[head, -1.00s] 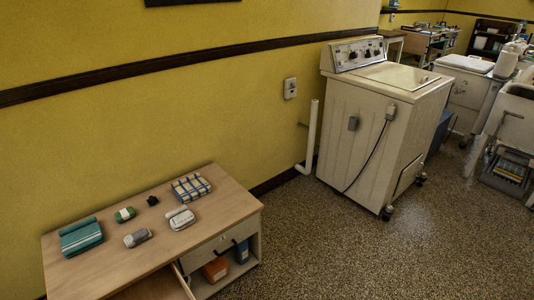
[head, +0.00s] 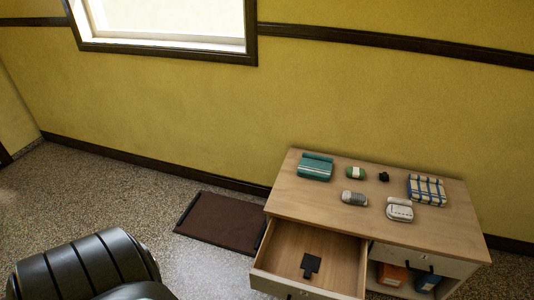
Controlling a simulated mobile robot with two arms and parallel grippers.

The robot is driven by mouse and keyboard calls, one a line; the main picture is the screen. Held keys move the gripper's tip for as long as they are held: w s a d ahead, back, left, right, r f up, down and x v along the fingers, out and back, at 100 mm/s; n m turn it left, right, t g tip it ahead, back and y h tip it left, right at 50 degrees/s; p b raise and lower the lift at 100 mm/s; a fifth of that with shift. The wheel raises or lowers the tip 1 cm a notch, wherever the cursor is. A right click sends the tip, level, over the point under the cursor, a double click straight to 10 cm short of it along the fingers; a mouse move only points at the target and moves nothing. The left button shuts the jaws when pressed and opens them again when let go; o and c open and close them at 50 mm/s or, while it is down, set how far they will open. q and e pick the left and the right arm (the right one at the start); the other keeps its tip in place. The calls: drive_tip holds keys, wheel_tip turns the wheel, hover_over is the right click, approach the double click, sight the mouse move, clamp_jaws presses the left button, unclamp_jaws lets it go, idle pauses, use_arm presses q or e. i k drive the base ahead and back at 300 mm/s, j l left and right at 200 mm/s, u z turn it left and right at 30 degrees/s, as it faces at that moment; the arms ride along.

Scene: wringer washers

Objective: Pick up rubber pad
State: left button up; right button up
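A flat black piece with a narrower tab (head: 311,264) lies in the open drawer (head: 335,250) of a low wooden cabinet. A smaller dark lump (head: 384,176) sits on the cabinet top (head: 330,205), between the green-and-white item and the checked cloth. Either dark thing could be the rubber pad; I cannot tell which from this view. Neither of my grippers shows in the head view.
On the cabinet top are a teal folded item (head: 315,168), a green-and-white item (head: 355,173), a grey item (head: 354,198), a white item (head: 399,210) and a checked cloth (head: 427,189). A brown mat (head: 222,222) lies left.

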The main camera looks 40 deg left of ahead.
sight(310, 264)
drive_tip(key=u, duration=0.85)
drive_tip(key=j+z, duration=0.6)
drive_tip(key=j, duration=0.05)
